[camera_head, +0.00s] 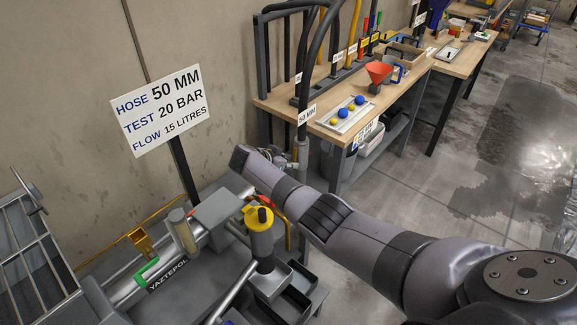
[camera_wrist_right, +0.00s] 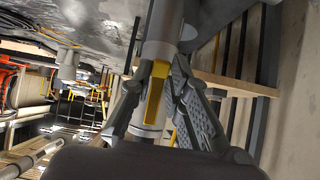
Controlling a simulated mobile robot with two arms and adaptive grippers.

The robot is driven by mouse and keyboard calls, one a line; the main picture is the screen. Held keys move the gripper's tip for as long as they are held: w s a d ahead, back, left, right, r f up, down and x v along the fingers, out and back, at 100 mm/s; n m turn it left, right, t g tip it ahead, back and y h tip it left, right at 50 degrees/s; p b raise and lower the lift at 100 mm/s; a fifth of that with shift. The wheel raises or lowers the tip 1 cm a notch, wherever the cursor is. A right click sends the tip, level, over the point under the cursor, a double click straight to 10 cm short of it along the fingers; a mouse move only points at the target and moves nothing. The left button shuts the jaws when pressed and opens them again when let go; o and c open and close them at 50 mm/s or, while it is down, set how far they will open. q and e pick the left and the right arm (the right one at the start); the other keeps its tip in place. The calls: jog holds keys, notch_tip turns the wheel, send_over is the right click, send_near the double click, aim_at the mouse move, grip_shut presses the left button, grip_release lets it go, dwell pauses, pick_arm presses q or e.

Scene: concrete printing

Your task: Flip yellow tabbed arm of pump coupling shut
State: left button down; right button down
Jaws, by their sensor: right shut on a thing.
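In the right wrist view my right gripper (camera_wrist_right: 160,75) has its two fingers closed in on either side of a grey pipe-like coupling (camera_wrist_right: 165,40). A yellow tab (camera_wrist_right: 155,92) lies between the fingers, against the coupling, and the gripper is shut on it. In the head view my right arm reaches across from the lower right, and its fingers are hidden. The pump (camera_head: 170,268), marked YAZTEPOL, lies below and left of the arm. A grey upright cylinder with a yellow top (camera_head: 258,218) stands at its right end. My left gripper is not in view.
A sign (camera_head: 161,110) on a dark post stands behind the pump. A metal grate (camera_head: 35,265) is at the left. A workbench (camera_head: 405,95) with an orange funnel (camera_head: 378,72) and a tray of balls (camera_head: 346,113) stands behind my arm. Open concrete floor lies right.

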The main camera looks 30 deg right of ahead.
jog(key=c, duration=1.5)
grip_release()
jog(key=v, duration=1.2)
